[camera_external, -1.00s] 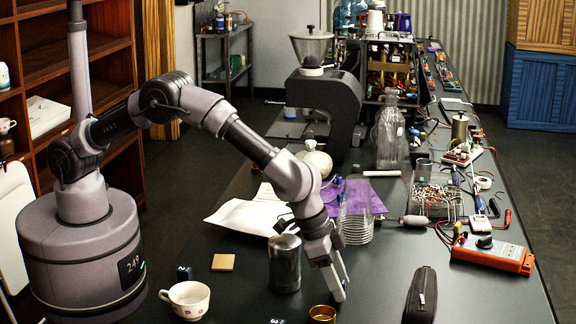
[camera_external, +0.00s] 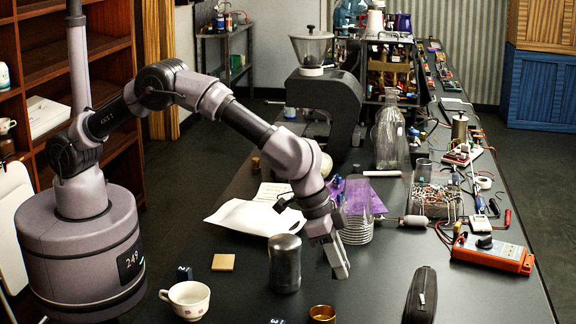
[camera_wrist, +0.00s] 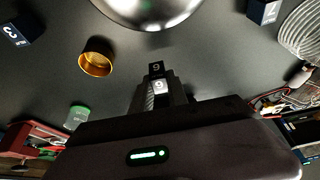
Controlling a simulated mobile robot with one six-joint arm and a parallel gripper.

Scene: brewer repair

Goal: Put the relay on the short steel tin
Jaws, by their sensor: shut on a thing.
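A small dark block with a white "9" (camera_wrist: 156,68), which looks like the relay, is between my fingertips in the wrist view. My gripper (camera_external: 340,264) is shut on it and is held above the dark table, to the right of a steel tin (camera_external: 285,265). In the external view the block is hard to tell from the fingers. The steel tin is a rounded grey cylinder standing upright. It also shows at the top edge of the wrist view (camera_wrist: 148,8), apart from the block. I cannot tell for sure whether this is the short one.
A small brass cup (camera_external: 322,314) stands at the front edge. Other small dark blocks (camera_external: 184,273) (camera_wrist: 14,35) lie nearby. A teacup (camera_external: 187,299) is at the left, a black case (camera_external: 421,296) at the right. A clear ribbed bottle (camera_external: 357,213) stands behind my gripper.

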